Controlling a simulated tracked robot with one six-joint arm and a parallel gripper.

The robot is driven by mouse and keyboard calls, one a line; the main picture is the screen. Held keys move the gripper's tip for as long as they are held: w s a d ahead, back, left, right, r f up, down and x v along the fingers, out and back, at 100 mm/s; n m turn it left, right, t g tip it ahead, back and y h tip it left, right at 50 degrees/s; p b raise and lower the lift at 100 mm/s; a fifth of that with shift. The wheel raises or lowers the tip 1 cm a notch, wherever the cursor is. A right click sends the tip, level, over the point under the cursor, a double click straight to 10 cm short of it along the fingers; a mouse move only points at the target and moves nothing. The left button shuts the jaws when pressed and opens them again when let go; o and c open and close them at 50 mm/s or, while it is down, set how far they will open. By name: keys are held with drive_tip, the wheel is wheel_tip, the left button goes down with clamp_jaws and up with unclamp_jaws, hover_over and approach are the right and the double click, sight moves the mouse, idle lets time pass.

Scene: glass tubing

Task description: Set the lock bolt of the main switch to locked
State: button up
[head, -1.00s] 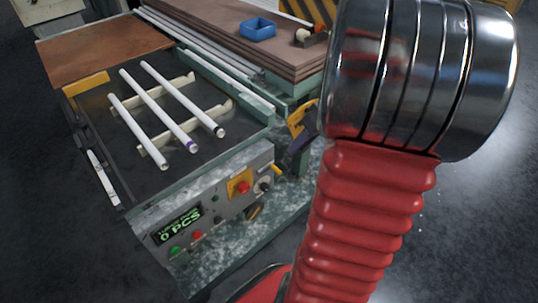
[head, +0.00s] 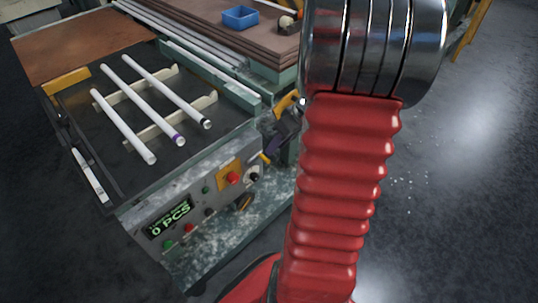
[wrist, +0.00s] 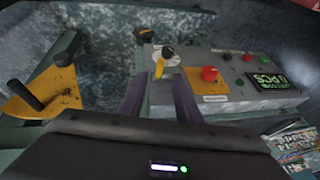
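The main switch is a round black-and-grey rotary knob on a pale plate at one end of the control panel. It shows in the wrist view (wrist: 167,53) and the head view (head: 253,174). A yellow lever, apparently the lock bolt (wrist: 160,68), sticks out at the knob's edge; I cannot tell which position it is set to. My gripper (wrist: 158,94) has its two dark purple fingers spread apart, with nothing between them. The fingers point toward the switch and are apart from it. In the head view, my gripper (head: 279,143) is small and partly hidden beside my red arm.
A red button (wrist: 209,74) on a yellow plate sits beside the switch. The green display (wrist: 268,80) reads 0 PCS. A black knob (wrist: 145,35) projects near the panel. A yellow bracket with a black handle (wrist: 35,95) stands at left. White tubes (head: 140,104) lie on the bench.

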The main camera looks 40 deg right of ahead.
drive_tip(key=x, duration=0.6)
drive_tip(key=shift+w+a+f, duration=0.1)
drive_tip(key=shift+f, duration=0.1)
drive_tip(key=shift+c, duration=0.7)
clamp_jaws()
